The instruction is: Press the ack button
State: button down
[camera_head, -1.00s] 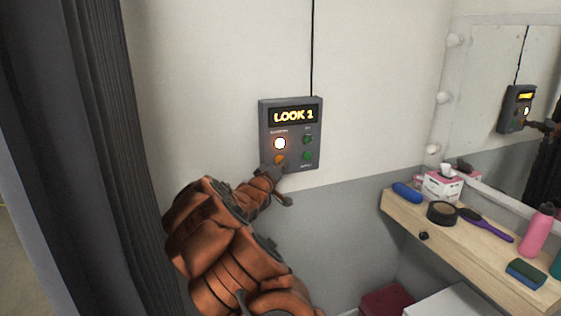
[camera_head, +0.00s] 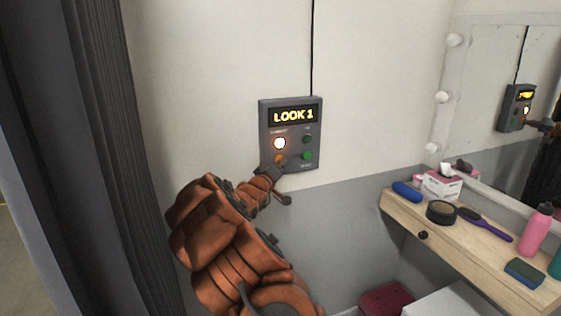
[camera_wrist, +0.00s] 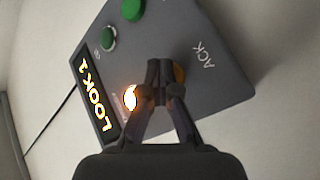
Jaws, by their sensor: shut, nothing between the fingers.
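The grey cue panel (camera_head: 291,165) is mounted on the wall, with a display (camera_head: 294,115) reading "LOOK 1". Its orange button (camera_head: 280,159) sits below a brightly lit button (camera_head: 280,143). In the wrist view the label "ACK" (camera_wrist: 203,57) is beside the orange button (camera_wrist: 180,73). My gripper (camera_head: 273,167) is shut and empty, its tips at the orange button. In the wrist view my gripper (camera_wrist: 160,88) partly hides that button. I cannot tell whether the tips touch it.
Two green buttons, an upper one (camera_head: 307,139) and a lower one (camera_head: 307,155), are on the panel's right side. A dark curtain (camera_head: 90,150) hangs at the left. A wooden shelf (camera_head: 400,212) with several items and a mirror (camera_head: 500,70) are at the right.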

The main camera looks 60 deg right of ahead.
jog(key=shift+s+a, duration=0.1)
jog(key=shift+s, duration=0.05)
jog(key=shift+s+a+b, duration=0.4)
jog(key=shift+s+b, duration=0.15)
jog(key=shift+s+a+b, duration=0.7)
jog(key=shift+s+b, duration=0.15)
jog(key=shift+s, duration=0.2)
jog(key=shift+s+a+b, duration=0.7)
jog(key=shift+s+b, duration=0.15)
jog(key=shift+s, duration=0.15)
